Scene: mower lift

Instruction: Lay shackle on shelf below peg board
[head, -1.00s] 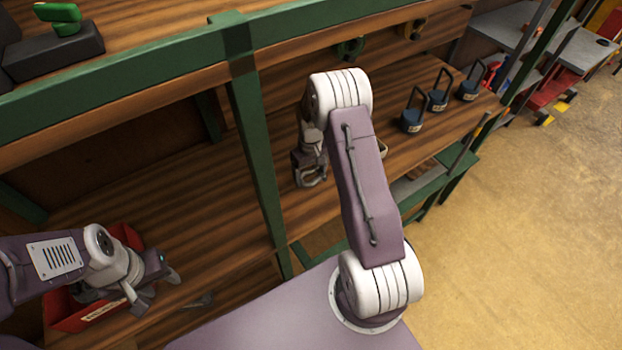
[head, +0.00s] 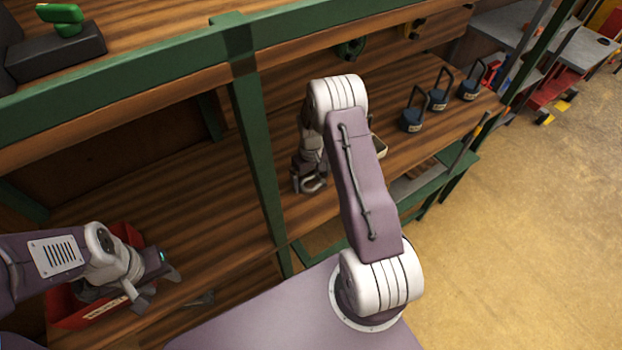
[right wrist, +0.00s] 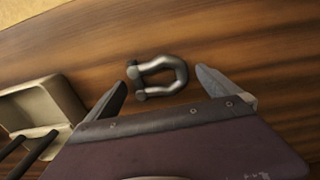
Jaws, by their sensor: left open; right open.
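A grey metal shackle (right wrist: 160,77) lies on the wooden shelf (right wrist: 225,40) in the right wrist view. My right gripper (right wrist: 162,85) is open, with one fingertip on either side of the shackle and gaps to both. In the head view my right gripper (head: 310,184) is low over the middle shelf (head: 425,143), right of the green post; I cannot clearly tell the shackle from the fingers there. My left gripper (head: 158,288) is open and empty at the red bin (head: 68,318). I cannot make out the peg board clearly.
A beige tray (right wrist: 55,100) sits beside my right gripper; it also shows in the head view (head: 380,147), partly behind my arm. Several dark blue padlocks (head: 412,122) stand further right. A green post (head: 258,160) separates the shelf bays.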

